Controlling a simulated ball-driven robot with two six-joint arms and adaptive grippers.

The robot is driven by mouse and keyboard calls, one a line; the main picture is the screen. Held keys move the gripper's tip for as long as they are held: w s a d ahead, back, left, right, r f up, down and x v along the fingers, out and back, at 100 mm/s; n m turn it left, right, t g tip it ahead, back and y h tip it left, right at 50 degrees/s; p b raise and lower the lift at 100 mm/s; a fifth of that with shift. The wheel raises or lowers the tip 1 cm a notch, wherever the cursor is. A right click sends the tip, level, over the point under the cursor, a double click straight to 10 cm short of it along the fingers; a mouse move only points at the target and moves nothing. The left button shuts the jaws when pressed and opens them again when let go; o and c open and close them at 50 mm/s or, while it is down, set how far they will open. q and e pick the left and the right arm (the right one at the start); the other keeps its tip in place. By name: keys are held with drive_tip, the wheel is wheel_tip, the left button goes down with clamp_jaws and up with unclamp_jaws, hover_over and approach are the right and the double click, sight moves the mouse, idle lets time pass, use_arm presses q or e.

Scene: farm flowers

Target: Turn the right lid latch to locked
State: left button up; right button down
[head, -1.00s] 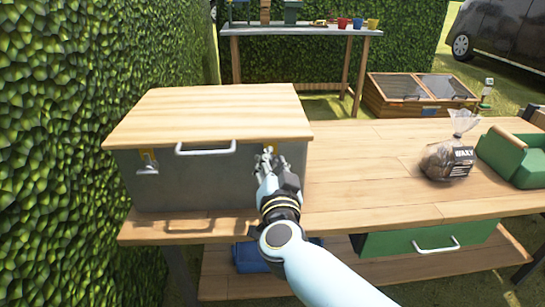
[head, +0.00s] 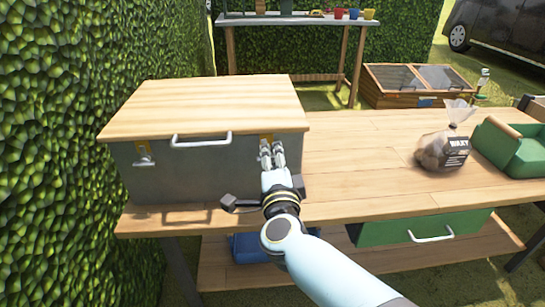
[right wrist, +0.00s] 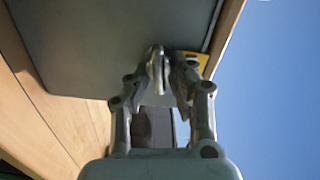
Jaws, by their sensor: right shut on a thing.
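A grey box with a wooden lid (head: 205,105) stands on the left of the wooden table. The right latch's yellow plate (head: 267,138) shows at the front right, just above my right gripper (head: 272,152). In the right wrist view my right gripper (right wrist: 164,72) is shut on the latch's metal handle (right wrist: 157,68), with the yellow plate beside it (right wrist: 197,60). The fingers partly hide the handle in the head view. My left gripper is not in view.
A metal lid handle (head: 202,141) sits between the latches. A bag labelled WAXY (head: 444,148) and a green tray (head: 508,150) stand on the table's right. The middle of the table is clear. A green drawer (head: 425,230) is below.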

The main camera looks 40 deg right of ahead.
drive_tip(key=shift+s+f+m, duration=0.1)
drive_tip(key=shift+f+m, duration=0.15)
drive_tip(key=shift+m, duration=0.75)
drive_tip(key=c, duration=1.2)
unclamp_jaws()
